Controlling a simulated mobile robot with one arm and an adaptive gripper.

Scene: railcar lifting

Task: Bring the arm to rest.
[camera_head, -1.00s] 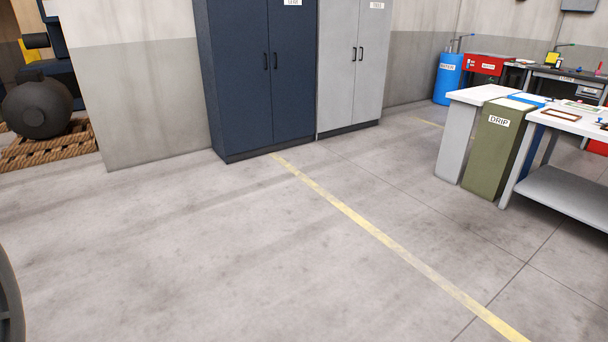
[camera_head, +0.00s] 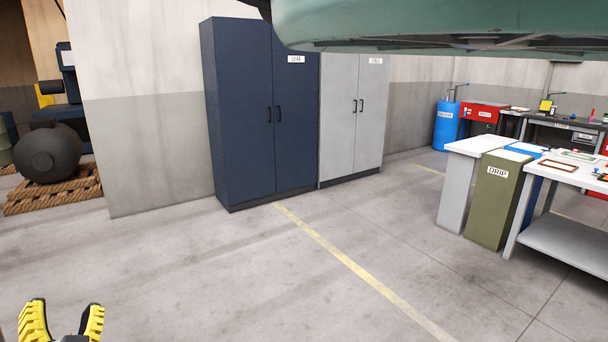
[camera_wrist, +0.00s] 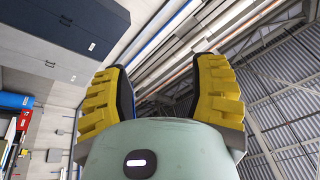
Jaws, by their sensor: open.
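My gripper (camera_head: 66,322) shows at the lower left of the head view. Its two yellow, ridged fingers stand apart and point up, with nothing between them. The wrist view also shows my gripper (camera_wrist: 162,95) open and empty, its fingers aimed toward the roof beams and the upper wall.
A dark blue cabinet (camera_head: 240,120) and a grey cabinet (camera_head: 350,120) stand against the back wall. An olive DRIP bin (camera_head: 494,205) and a white-topped workbench (camera_head: 570,175) are at the right. The floor in front is clear.

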